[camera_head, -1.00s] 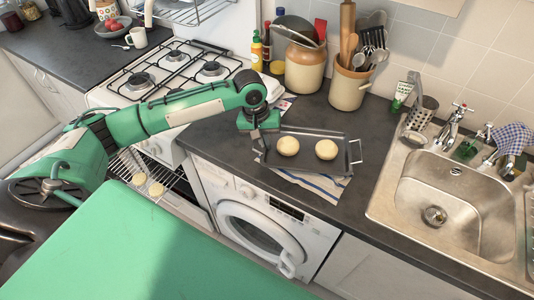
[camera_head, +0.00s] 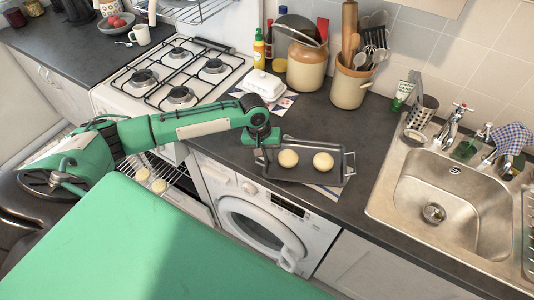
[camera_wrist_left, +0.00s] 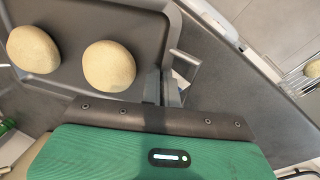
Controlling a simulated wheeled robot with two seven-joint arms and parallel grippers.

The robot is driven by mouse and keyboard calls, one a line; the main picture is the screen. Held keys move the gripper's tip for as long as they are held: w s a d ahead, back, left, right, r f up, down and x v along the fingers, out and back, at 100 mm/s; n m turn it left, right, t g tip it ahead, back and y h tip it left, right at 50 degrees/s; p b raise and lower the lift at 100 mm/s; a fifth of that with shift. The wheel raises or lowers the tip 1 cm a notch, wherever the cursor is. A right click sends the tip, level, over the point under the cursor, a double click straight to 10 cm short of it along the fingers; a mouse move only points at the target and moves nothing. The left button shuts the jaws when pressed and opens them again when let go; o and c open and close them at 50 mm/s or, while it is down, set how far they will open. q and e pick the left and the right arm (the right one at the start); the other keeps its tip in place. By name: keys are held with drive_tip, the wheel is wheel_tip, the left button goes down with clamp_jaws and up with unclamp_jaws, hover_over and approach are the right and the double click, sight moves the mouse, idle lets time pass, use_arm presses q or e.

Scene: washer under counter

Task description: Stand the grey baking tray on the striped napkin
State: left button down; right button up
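The grey baking tray (camera_head: 290,174) is at the counter's front edge above the washing machine, with two pale round buns (camera_head: 288,158) on it. The striped napkin (camera_head: 328,190) is mostly hidden under it; only a strip shows at the front right. I cannot tell whether the tray touches it. My left gripper (camera_head: 262,157) is at the tray's left end. In the left wrist view its fingers (camera_wrist_left: 162,88) are close together on the tray's rim by the wire handle (camera_wrist_left: 190,66). My right gripper is out of view.
A white butter dish (camera_head: 264,84) stands behind my left arm, left of stoneware jars (camera_head: 306,68). The sink (camera_head: 445,200) lies to the right. The gas hob (camera_head: 180,75) is at left, above an open oven with buns. Dark counter is bare between tray and sink.

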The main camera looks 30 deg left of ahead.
use_arm(q)
drive_tip(key=c, duration=1.7)
unclamp_jaws()
drive_tip(key=shift+s+f, duration=0.2)
drive_tip(key=shift+f, duration=0.05)
drive_tip(key=shift+s+a+r+b, duration=0.1)
drive_tip(key=shift+a+r+b, duration=0.35)
drive_tip(key=shift+r, duration=1.65)
drive_tip(key=shift+s+a+r+b, duration=0.1)
drive_tip(key=shift+a+r+b, duration=0.35)
drive_tip(key=shift+r, duration=1.6)
drive_tip(key=shift+s+a+r+b, duration=0.15)
drive_tip(key=shift+r+b, duration=0.55)
drive_tip(key=shift+r, duration=1.4)
drive_tip(key=shift+w+a, duration=0.1)
drive_tip(key=shift+w, duration=0.05)
